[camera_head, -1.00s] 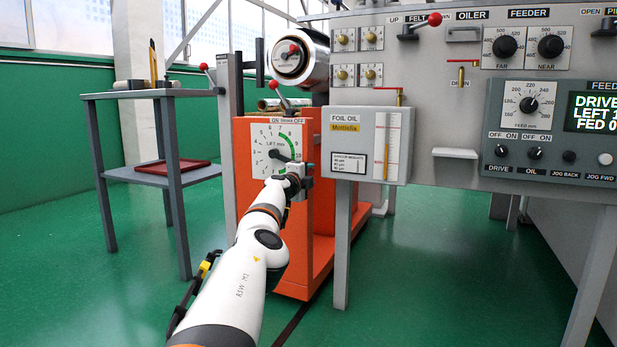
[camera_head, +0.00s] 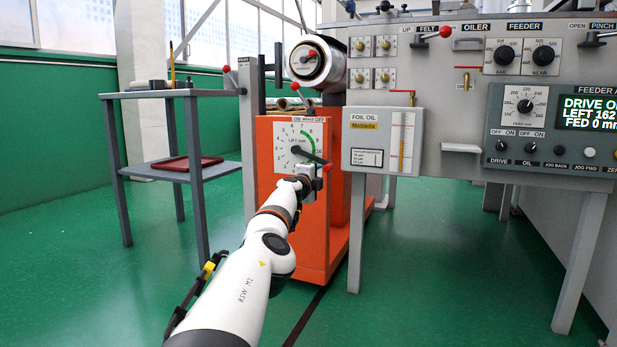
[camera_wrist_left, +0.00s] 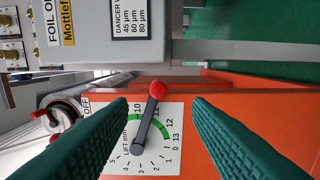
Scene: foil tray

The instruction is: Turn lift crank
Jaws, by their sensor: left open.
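The lift crank (camera_head: 312,157) is a dark arm with a red ball knob (camera_head: 328,168) on a white lift dial (camera_head: 283,132), fixed to an orange cabinet. In the head view the crank points right and slightly down from the dial's centre. In the left wrist view the crank (camera_wrist_left: 146,125) and its red knob (camera_wrist_left: 157,89) show between the two dark green fingers. My left gripper (camera_head: 307,180) is open and empty in front of the dial's lower edge, with space on both sides of the knob. My right gripper is not in view.
A grey foil oil box (camera_head: 362,157) stands just right of the dial. A control panel (camera_head: 480,125) fills the right. A grey side table (camera_head: 170,94) with a dark red tray (camera_head: 187,163) stands left. Green floor is free at the front.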

